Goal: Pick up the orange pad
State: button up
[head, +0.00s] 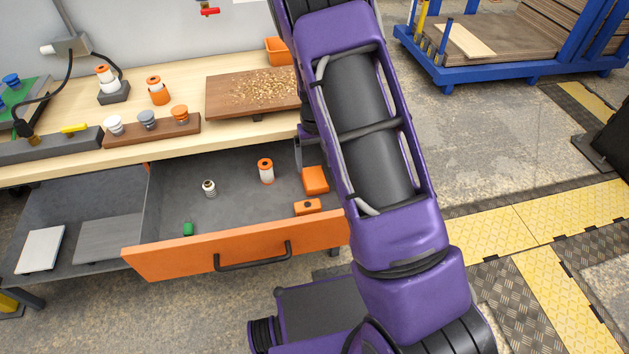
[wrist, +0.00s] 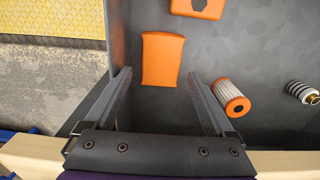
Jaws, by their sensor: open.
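The orange pad (head: 315,180) lies flat in the open drawer, near its right wall. In the wrist view the pad (wrist: 162,60) appears whole, just beyond and between my fingertips. My gripper (wrist: 158,76) is open and empty, with one finger on each side of the pad's near end. Its height above the pad is hard to judge, and no contact shows. In the head view my purple arm covers most of the gripper.
The drawer (head: 235,250) has an orange front. Near the pad are an orange block with a dark hole (head: 307,207) and a white-and-orange cartridge (head: 266,171). A threaded part (head: 208,188) and green piece (head: 188,229) lie farther left. The workbench (head: 190,75) edge is behind.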

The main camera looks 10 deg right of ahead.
aim_at(315, 177)
notch_tip(315, 177, down, 5)
jog(key=shift+f, duration=0.15)
jog(key=c, duration=1)
notch_tip(315, 177, up, 18)
jog(key=p, duration=0.1)
dwell(0.4)
